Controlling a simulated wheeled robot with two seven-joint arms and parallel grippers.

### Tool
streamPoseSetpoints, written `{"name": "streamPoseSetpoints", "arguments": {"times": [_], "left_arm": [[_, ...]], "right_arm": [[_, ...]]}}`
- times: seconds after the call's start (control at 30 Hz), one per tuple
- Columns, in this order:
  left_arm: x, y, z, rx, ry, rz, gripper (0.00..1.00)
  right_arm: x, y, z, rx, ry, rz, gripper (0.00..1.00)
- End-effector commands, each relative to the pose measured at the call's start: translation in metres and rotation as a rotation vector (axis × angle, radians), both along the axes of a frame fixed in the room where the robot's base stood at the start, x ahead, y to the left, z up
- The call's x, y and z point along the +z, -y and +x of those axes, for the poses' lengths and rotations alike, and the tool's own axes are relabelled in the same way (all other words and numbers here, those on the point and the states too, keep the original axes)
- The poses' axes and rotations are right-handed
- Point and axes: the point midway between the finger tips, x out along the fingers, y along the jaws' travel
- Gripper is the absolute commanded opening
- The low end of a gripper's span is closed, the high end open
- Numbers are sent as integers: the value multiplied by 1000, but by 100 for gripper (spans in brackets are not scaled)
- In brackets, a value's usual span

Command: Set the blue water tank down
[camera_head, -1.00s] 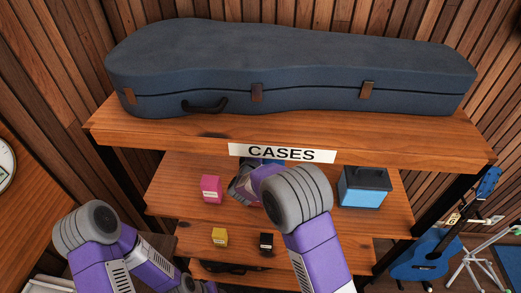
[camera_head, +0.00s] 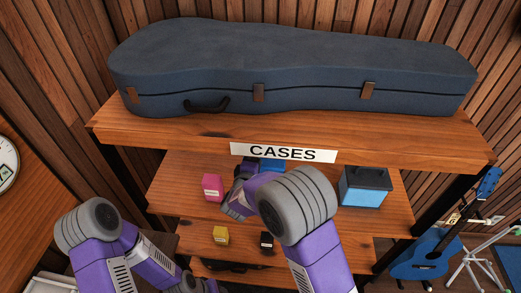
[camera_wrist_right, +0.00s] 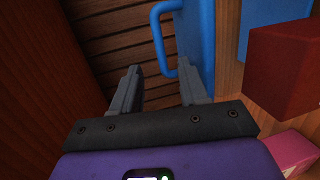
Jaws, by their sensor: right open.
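The blue water tank (camera_wrist_right: 193,35) shows in the right wrist view as a blue body with a loop handle (camera_wrist_right: 160,38). In the head view a little of its blue (camera_head: 270,163) shows on the upper open shelf, behind my right arm and below the sign. My right gripper (camera_wrist_right: 161,85) is open, its two fingers apart with the handle ahead of their tips and nothing between them. I see no contact with the tank. In the head view the right fingers are hidden behind my arm. My left arm is at lower left; its gripper is not in view.
On the tank's shelf (camera_head: 165,195) stand a pink box (camera_head: 213,187) and a light-blue box with dark top (camera_head: 365,187). A red block (camera_wrist_right: 285,65) is close right of the tank. The top board (camera_head: 130,128) carries an instrument case (camera_head: 300,70). Small yellow (camera_head: 221,235) and black (camera_head: 267,240) boxes stand below.

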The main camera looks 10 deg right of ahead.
Motion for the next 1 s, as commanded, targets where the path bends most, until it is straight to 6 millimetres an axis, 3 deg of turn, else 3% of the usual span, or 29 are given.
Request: {"name": "streamPoseSetpoints", "arguments": {"times": [0.13, 0.33, 1.0], "left_arm": [[3, 0, 0, 0, 0, 0, 43], [5, 0, 0, 0, 0, 0, 43], [5, 0, 0, 0, 0, 0, 43]], "right_arm": [[7, -13, -27, 2, -1, -1, 44], [11, -21, -47, 1, 1, 0, 44], [11, -22, -51, 0, 0, 0, 44]]}}
